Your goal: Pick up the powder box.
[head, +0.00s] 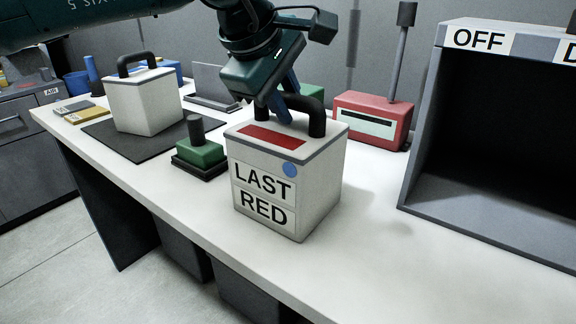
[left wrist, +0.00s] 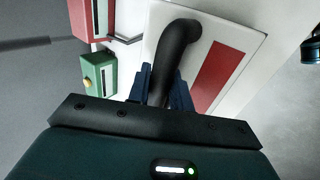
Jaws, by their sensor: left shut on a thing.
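The powder box (head: 321,195) is a white cube with a grey lid, a red panel on top, a blue dot and labels reading "LAST" and "RED". It is upright at the middle of the counter; I cannot tell whether its base touches. My left gripper (head: 283,108) is over it, shut on its black arched handle (head: 317,118). In the left wrist view the blue fingers (left wrist: 160,88) are on both sides of the handle (left wrist: 178,45), above the box's lid (left wrist: 208,60). The fingers partly hide the handle. My right gripper is in neither view.
A second white box (head: 143,105) with a black handle stands on a dark mat (head: 105,143) at left. A green stamp-like block (head: 200,153) is close left of the powder box. A red box with a lever (head: 372,120) stands behind; the dark oven (head: 425,130) is at right. The front-right counter is clear.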

